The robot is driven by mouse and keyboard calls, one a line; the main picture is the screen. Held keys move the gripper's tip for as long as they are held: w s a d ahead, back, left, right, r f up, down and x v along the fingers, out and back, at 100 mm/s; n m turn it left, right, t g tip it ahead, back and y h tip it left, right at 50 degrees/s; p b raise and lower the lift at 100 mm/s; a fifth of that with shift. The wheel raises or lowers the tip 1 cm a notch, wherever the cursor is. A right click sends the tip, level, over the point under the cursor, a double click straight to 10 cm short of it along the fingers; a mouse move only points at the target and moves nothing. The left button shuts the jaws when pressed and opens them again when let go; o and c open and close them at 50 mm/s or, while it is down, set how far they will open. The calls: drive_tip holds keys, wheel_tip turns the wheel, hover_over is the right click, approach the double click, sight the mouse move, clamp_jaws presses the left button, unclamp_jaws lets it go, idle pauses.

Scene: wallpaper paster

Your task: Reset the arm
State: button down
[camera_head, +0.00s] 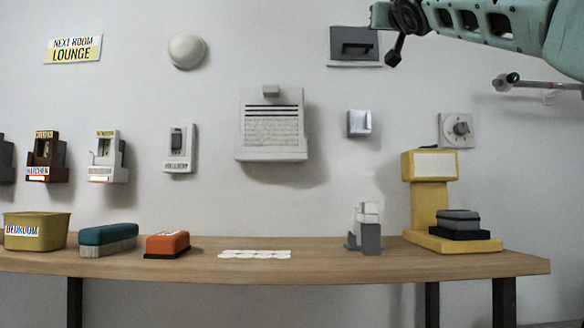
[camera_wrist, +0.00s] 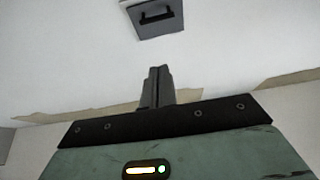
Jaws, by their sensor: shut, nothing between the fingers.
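My gripper (camera_wrist: 158,72) shows in the wrist view as two dark grey fingers pressed together, with nothing between them. It points toward a pale wall and a grey panel with a black handle (camera_wrist: 155,17), and appears apart from both. In the head view my green arm reaches in from the upper right, high above the table (camera_head: 330,270). Its end is near the grey panel (camera_head: 343,60); I cannot make out the fingertips there.
The table holds a yellow bin (camera_head: 35,238), a teal-topped brush (camera_head: 110,235), an orange block (camera_head: 167,245), a grey-white device (camera_head: 368,230) and a yellow stand (camera_head: 428,205). A paper holder (camera_head: 271,135) and a dial (camera_head: 458,130) are on the wall. A rod (camera_head: 535,84) juts in at right.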

drive_tip(key=w+a+f+g+y+p, duration=0.1)
drive_tip(key=w+a+f+g, duration=0.15)
drive_tip(key=f, duration=0.75)
drive_tip(key=w+a+f+g+y+p, duration=0.1)
drive_tip(key=w+a+f+g+p, duration=0.2)
drive_tip(key=f, duration=0.6)
drive_tip(key=s+a+f+n+g+y+p, duration=0.1)
drive_tip(key=s+a+f+n+g, duration=0.2)
drive_tip(key=f, duration=0.7)
drive_tip(key=s+a+f+g+y, duration=0.1)
drive_tip(key=s+a+f+g, duration=0.3)
drive_tip(key=f, duration=0.7)
drive_tip(key=s+f+n+g+h+p, duration=0.2)
drive_tip(key=s+f+g, duration=0.5)
drive_tip(key=s+f, duration=1.05)
drive_tip(key=s+d+f+n+g+h+p, duration=0.1)
drive_tip(key=s+d+f+g, duration=0.2)
drive_tip(key=s, duration=0.7)
drive_tip(key=s+d+f+n+g+p, duration=0.1)
drive_tip(key=s+d+f+n, duration=0.15)
drive_tip(key=s+f, duration=0.45)
wheel_tip(320, 180, up, 40)
drive_tip(key=s+p, duration=0.1)
drive_tip(key=p, duration=3.6)
drive_tip(key=shift+s+m+p, duration=0.35)
drive_tip(key=shift+m+p, duration=0.05)
drive_tip(key=shift+m, duration=0.05)
